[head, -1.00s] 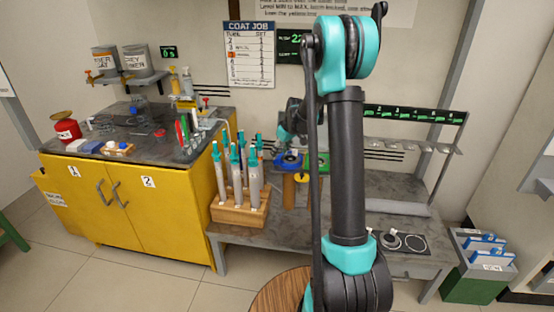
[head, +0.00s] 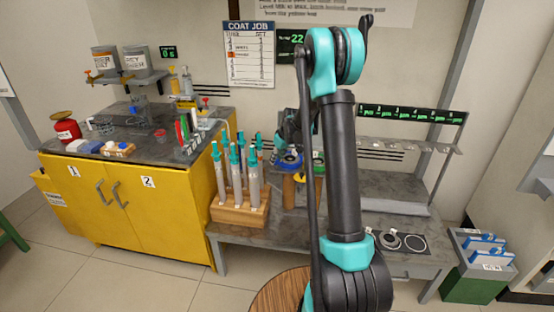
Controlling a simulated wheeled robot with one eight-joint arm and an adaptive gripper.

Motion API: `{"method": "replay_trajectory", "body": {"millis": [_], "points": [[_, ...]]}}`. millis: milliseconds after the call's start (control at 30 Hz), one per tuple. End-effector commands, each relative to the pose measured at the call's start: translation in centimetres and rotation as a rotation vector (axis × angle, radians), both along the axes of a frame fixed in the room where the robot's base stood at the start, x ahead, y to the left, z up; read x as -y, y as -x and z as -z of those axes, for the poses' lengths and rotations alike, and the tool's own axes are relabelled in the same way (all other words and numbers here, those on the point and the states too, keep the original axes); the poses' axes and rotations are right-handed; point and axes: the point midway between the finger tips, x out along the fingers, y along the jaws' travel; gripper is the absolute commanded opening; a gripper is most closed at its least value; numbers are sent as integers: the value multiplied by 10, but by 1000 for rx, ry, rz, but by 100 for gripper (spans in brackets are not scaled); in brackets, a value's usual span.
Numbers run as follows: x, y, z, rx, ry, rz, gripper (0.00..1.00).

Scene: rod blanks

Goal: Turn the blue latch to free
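A blue ring-like part (head: 290,161), which looks like the blue latch, sits on top of a brown post on the grey bench. A green part (head: 318,168) stands just right of it, partly behind my arm. My gripper (head: 285,147) is dark and small in the head view, just above the blue part and close to it. Its fingers are too small and partly hidden, so I cannot tell whether they are open or touching the blue part. The latch's turn position is too small to read.
A wooden rack (head: 240,211) of several grey rods with teal tops stands left of the posts. A yellow cabinet (head: 165,200) with bottles and tools on top is at the left. A green bin (head: 477,285) stands at the right. Free bench shows in front of the posts.

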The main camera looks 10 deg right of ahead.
Motion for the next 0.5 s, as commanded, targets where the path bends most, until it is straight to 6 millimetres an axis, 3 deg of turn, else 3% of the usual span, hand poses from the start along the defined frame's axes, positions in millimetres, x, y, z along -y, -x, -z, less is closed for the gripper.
{"method": "replay_trajectory", "body": {"millis": [133,500], "points": [[0,0,0,0,0,0,0],[-1,0,0,0,0,68,0]]}}
